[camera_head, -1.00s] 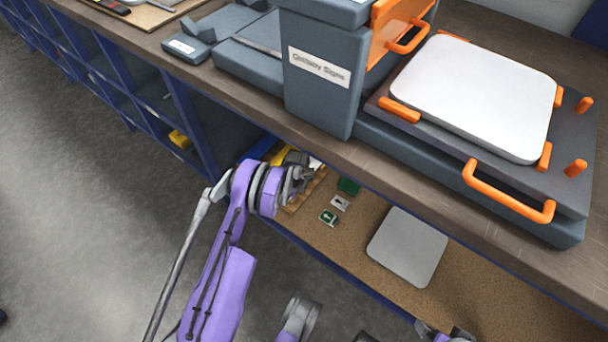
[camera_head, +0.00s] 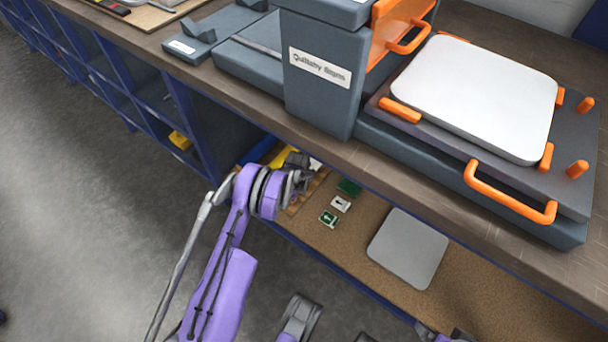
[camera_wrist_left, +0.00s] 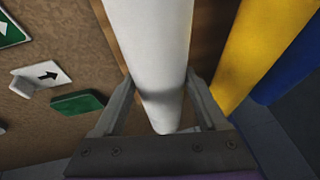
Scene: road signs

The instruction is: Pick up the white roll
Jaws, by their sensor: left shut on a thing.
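The white roll (camera_wrist_left: 150,45) runs down the middle of the left wrist view, and its near end shows in front of the gripper's base. My left gripper (camera_wrist_left: 160,85) has one finger on each side of the roll and is shut on it. In the head view my left gripper (camera_head: 304,179) is at the left end of the lower shelf, under the worktop. Only a small white bit of the roll (camera_head: 316,163) seems to show there. I cannot tell whether the roll touches its support. My right gripper's fingers are not visible.
A yellow roll (camera_wrist_left: 260,45) and a blue roll (camera_wrist_left: 293,75) lie right beside the white one. Small green and white signs (camera_head: 341,203) and a grey plate (camera_head: 407,247) lie on the cork shelf. The worktop edge (camera_head: 345,160) overhangs closely.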

